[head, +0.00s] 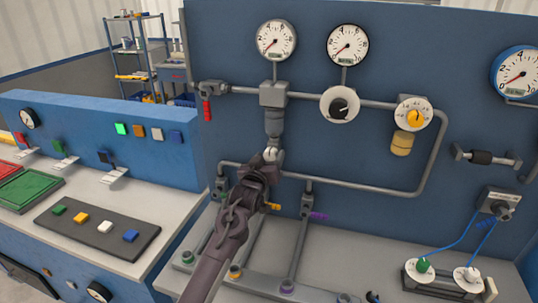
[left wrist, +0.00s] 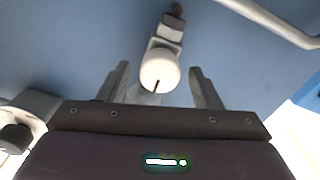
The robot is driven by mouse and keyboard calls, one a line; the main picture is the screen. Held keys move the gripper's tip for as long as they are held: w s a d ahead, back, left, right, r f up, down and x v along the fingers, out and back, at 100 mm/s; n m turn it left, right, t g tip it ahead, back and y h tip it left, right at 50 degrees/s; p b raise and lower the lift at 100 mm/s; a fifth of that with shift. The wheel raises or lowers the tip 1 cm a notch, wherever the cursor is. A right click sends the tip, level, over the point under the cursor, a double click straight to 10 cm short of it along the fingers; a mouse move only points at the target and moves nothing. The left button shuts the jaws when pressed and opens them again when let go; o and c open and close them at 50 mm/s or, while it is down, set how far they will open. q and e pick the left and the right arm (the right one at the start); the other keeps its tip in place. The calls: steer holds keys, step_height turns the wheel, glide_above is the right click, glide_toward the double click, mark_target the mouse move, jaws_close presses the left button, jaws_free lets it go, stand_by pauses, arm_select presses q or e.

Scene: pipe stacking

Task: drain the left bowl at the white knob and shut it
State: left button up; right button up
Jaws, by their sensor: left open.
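The left bowl (head: 275,122) is a grey cylinder hanging under a grey block on the upper pipe of the blue panel. The white knob (head: 271,153) is at its bottom, partly hidden by my left gripper (head: 264,166). In the left wrist view the white knob (left wrist: 160,72) shows a dark slot on its round face and lies between the two open fingertips, with a gap on each side. The fingers do not touch it in that view. My right gripper is not in view.
Round gauges (head: 276,40) sit above the pipe. A red-handled valve (head: 208,108) is to the left, and an amber bowl (head: 402,143) hangs to the right. The lower pipe (head: 350,187) runs close behind my left gripper. A console with coloured buttons (head: 104,226) stands at left.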

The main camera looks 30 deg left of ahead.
arm_select(q)
steer(key=shift+w, duration=0.35)
steer(key=shift+a, duration=0.1)
steer(key=shift+c, duration=0.5)
steer(key=c, duration=0.9)
